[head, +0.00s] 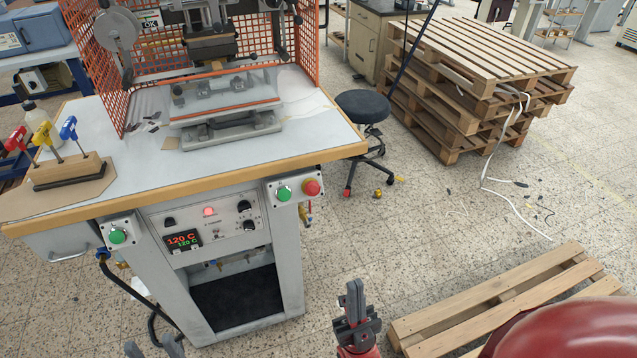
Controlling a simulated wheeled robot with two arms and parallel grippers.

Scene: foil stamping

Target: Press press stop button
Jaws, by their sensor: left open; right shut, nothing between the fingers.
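The red mushroom-shaped stop button (311,187) sits on a white box at the right of the press front, just under the table edge. A green button (283,193) is beside it on the same box. My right gripper (355,290) is shut and empty, below and to the right of the stop button, apart from it, with its fingers pointing up. My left gripper (152,349) is open at the bottom edge, mostly cut off by the frame.
Another green button (117,236) is at the left of the control panel (208,222), which reads 120 C. A black stool (363,107) stands right of the table. A wooden pallet (490,300) lies on the floor at right; stacked pallets (470,90) stand behind.

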